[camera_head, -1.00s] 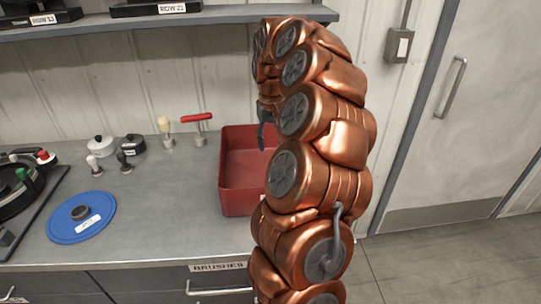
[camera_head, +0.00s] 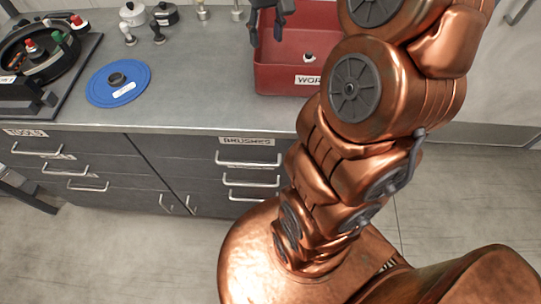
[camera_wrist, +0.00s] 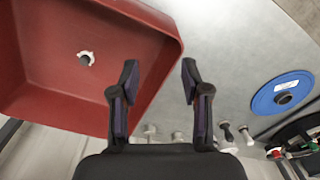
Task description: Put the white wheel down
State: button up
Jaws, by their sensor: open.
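A small white wheel (camera_head: 308,57) with a dark hub lies on the floor of the red bin (camera_head: 290,82), near its front wall. In the wrist view the white wheel (camera_wrist: 86,58) lies in the red bin (camera_wrist: 150,15), left of my fingers and apart from them. My gripper (camera_head: 266,36) is open and empty over the bin's left side in the head view. In the wrist view my gripper (camera_wrist: 159,76) shows both fingers spread, with the bin's edge and bare counter behind the gap.
A blue disc (camera_head: 118,84) lies on the grey counter (camera_head: 190,95), left of the bin. A dark round device (camera_head: 45,55) with coloured knobs stands at far left. Small pots (camera_head: 132,13) and knobbed tools are at the back. The counter between disc and bin is clear.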

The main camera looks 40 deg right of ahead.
jog(key=s+a+f+n, duration=0.2)
jog(key=s+a, duration=0.9)
jog(key=a, duration=0.1)
jog(key=s+a+f, duration=0.2)
jog(key=s, duration=0.4)
jog(key=s+a+f+g, duration=0.1)
jog(key=s+a+f, duration=0.1)
jog(key=s, duration=0.4)
jog(key=shift+a+f+g, duration=0.2)
jog(key=shift+f+g, duration=0.1)
jog(key=shift+f, duration=0.55)
